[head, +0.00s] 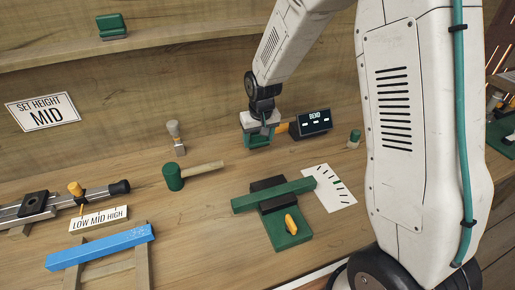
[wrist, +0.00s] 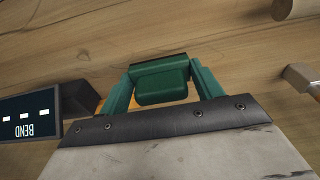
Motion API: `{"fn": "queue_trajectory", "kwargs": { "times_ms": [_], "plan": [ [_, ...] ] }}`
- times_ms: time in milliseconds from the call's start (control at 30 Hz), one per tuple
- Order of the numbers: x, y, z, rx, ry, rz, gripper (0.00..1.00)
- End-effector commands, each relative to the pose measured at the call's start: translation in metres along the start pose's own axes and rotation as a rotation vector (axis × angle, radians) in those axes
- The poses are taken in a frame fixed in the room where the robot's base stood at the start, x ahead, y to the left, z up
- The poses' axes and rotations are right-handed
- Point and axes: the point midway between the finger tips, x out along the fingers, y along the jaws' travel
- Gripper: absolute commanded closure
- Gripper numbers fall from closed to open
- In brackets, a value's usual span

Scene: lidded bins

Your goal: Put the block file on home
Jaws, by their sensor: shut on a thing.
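My gripper (head: 258,137) is over the back middle of the bench, to the left of the BEND display. Its green fingers are shut on a green block with a dark edge, which looks like the block file (wrist: 160,80). In the wrist view the block sits between the two fingertips (wrist: 161,88). In the head view the fingers mostly hide it, and I cannot tell whether it touches the bench. A similar green block (head: 111,26) with a dark band sits on the upper shelf. No spot marked home is readable.
The BEND display (head: 310,122) is close beside my gripper. A green-headed mallet (head: 174,177), a small upright tool (head: 175,137), a green jig with a bar (head: 285,229), a marked white card (head: 329,188) and a blue beam (head: 100,247) occupy the bench. The shelf (head: 180,32) has free room.

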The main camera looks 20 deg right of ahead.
Motion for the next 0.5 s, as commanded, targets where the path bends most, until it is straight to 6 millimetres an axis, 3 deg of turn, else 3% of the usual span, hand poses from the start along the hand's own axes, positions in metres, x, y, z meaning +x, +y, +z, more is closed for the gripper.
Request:
{"fn": "queue_trajectory", "kwargs": {
  "times_ms": [367,500],
  "plan": [
    [0.041,-0.002,0.007,-0.003,-0.002,0.0,0.68],
    [0.043,-0.002,0.007,-0.003,0.001,-0.001,0.68]
  ]
}}
